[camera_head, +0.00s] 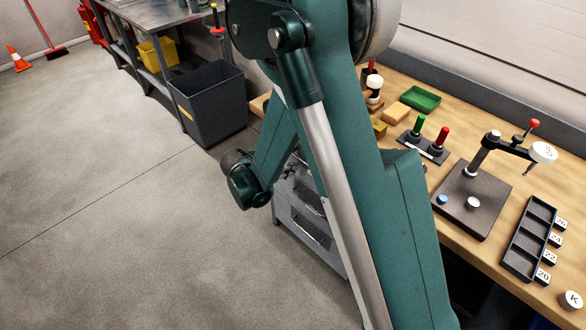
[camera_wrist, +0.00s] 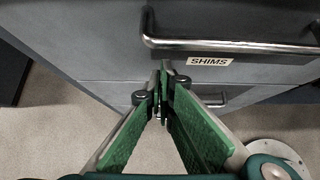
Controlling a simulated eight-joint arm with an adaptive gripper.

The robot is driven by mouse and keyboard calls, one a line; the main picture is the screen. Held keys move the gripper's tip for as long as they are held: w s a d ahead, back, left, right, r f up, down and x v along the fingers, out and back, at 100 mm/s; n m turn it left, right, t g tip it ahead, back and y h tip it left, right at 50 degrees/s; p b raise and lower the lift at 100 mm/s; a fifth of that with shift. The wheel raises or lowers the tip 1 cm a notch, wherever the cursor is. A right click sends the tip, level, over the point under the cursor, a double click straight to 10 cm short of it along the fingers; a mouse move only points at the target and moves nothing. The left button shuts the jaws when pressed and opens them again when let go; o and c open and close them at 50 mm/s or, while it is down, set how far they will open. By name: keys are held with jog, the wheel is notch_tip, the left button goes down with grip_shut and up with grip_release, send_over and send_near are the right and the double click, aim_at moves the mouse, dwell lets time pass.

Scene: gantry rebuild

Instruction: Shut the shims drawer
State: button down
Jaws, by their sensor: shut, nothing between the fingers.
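The shims drawer (camera_wrist: 105,62) fills the top of the wrist view, a grey front with a metal bar handle (camera_wrist: 235,45) and a white "SHIMS" label (camera_wrist: 210,61) below it. I cannot tell how far the drawer stands out. My gripper (camera_wrist: 161,82) has its green-padded fingers together at the tips, with nothing between them. In the picture the tips are left of and below the label; contact with the front cannot be made out. In the head view the grey drawer cabinet (camera_head: 308,226) is largely hidden by my arm, and the fingers do not show.
Another drawer handle (camera_wrist: 215,101) sits below the shims drawer. The wooden bench (camera_head: 415,182) at right carries a clamp stand (camera_head: 470,205), a black compartment tray (camera_head: 508,262) and a green tray (camera_head: 422,98). A dark bin (camera_head: 212,107) stands behind.

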jog(key=s+a+f+p+v, duration=0.1)
jog(key=p+v, duration=0.2)
jog(key=v, duration=0.9)
jog(key=shift+f, duration=0.2)
jog(key=s+d+r+m+g+y, duration=0.1)
jog(key=s+d+r+m+y, duration=0.15)
jog(key=d+r+m, duration=0.5)
jog(key=s+d+r+m+g+y, duration=0.1)
jog(key=s+d+r+m, duration=0.25)
jog(key=d+r, duration=0.6)
jog(key=s+d+r+m+t+y, duration=0.1)
jog(key=s+d+r+m, duration=0.2)
jog(key=s+d+m, duration=0.4)
jog(key=s+d+r+m+t+y, duration=0.1)
jog(key=s+d+r+m+y, duration=0.1)
jog(key=s+d+r+m, duration=0.2)
jog(key=shift+s+d+m, duration=1.5)
jog(key=shift+s+m, duration=1)
jog(key=shift+s, duration=0.65)
